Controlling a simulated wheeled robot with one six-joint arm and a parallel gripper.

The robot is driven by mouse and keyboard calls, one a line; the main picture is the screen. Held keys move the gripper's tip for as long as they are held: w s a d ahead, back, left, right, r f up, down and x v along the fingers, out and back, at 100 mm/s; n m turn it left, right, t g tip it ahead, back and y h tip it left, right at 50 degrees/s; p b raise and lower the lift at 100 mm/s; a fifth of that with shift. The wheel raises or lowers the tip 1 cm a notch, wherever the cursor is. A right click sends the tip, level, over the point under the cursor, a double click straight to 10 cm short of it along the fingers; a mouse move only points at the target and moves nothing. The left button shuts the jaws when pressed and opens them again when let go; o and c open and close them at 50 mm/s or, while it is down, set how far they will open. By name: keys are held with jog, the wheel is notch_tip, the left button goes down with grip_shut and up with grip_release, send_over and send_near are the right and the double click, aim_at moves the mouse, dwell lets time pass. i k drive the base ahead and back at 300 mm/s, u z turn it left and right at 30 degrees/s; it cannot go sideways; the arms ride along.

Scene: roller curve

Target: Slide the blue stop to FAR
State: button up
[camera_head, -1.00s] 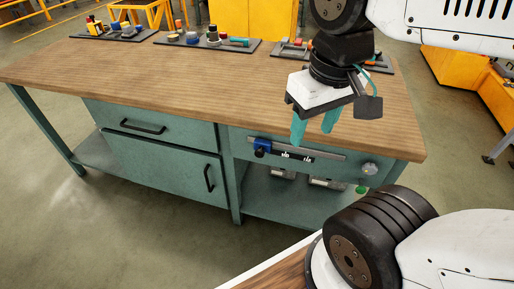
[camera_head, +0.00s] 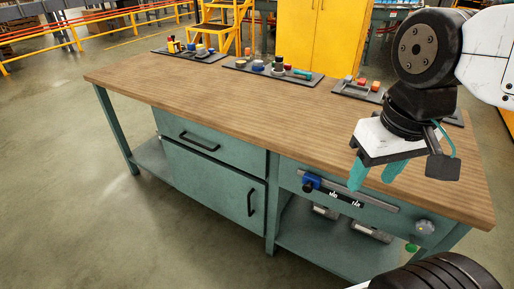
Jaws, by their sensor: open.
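The blue stop (camera_head: 311,182) sits near the left end of a grey metal rail (camera_head: 350,190) on the front of the workbench. A black plate with white marks (camera_head: 345,198) is just below the rail, right of the stop; its lettering is too small to read. My gripper (camera_head: 375,175) has two teal fingers pointing down, apart and empty. In the picture it is right of the stop and overlaps the bench's front edge. It does not appear to touch the stop or the rail.
The wooden benchtop (camera_head: 250,110) is mostly bare. Trays of small parts (camera_head: 275,70) stand along its back edge. A round knob (camera_head: 425,227) is right of the rail. A drawer (camera_head: 200,140) and a cupboard door (camera_head: 215,180) are on the left. Metal parts lie on the open shelf below.

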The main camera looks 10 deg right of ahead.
aim_at(310, 182)
jog(key=z, duration=0.8)
jog(key=k, duration=0.45)
jog(key=u, duration=0.5)
